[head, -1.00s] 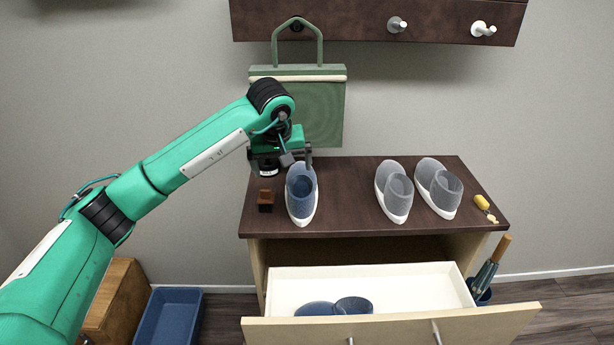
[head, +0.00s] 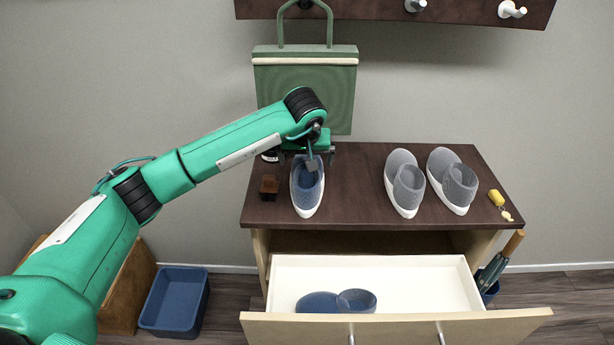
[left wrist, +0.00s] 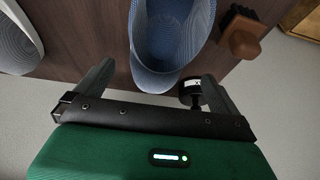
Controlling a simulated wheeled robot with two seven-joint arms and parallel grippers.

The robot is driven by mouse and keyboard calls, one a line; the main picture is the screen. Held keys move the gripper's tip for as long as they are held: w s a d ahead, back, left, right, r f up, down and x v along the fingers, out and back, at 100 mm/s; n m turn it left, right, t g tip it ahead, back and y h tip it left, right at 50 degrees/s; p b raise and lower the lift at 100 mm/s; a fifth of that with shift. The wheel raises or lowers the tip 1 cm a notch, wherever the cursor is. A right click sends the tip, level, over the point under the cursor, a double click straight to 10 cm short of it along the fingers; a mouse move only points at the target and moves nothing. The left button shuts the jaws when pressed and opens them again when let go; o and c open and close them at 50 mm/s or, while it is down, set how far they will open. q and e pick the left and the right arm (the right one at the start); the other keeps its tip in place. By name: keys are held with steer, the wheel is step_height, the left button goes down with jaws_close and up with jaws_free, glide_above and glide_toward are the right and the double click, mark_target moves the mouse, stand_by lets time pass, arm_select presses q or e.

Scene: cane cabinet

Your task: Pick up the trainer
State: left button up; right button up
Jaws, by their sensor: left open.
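A blue trainer (head: 306,193) with a white sole stands upright on the cabinet top (head: 345,205), toe to the front. My left gripper (head: 308,153) is over its heel end, and the arm hides part of the heel. In the left wrist view the blue trainer's heel (left wrist: 165,55) lies between the two spread fingers of my left gripper (left wrist: 159,72). The gripper is open and holds nothing. Whether a finger touches the shoe I cannot tell. Another blue trainer (head: 355,300) lies in the open drawer. My right gripper is out of view.
Two grey trainers (head: 404,186) (head: 452,182) stand to the right. A green bag (head: 305,90) hangs behind. The drawer (head: 400,280) juts forward.

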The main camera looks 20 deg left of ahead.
mark_target(307, 175)
arm_select(q)
steer(key=shift+p+x, duration=0.4)
steer(key=shift+x, duration=1.9)
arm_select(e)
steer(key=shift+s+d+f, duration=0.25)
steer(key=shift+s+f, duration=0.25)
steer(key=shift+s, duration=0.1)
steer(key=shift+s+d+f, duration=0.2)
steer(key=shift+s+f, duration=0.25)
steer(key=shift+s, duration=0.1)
arm_select(q)
steer(key=shift+d, duration=0.15)
steer(key=c, duration=1.2)
steer(key=shift+r, duration=0.1)
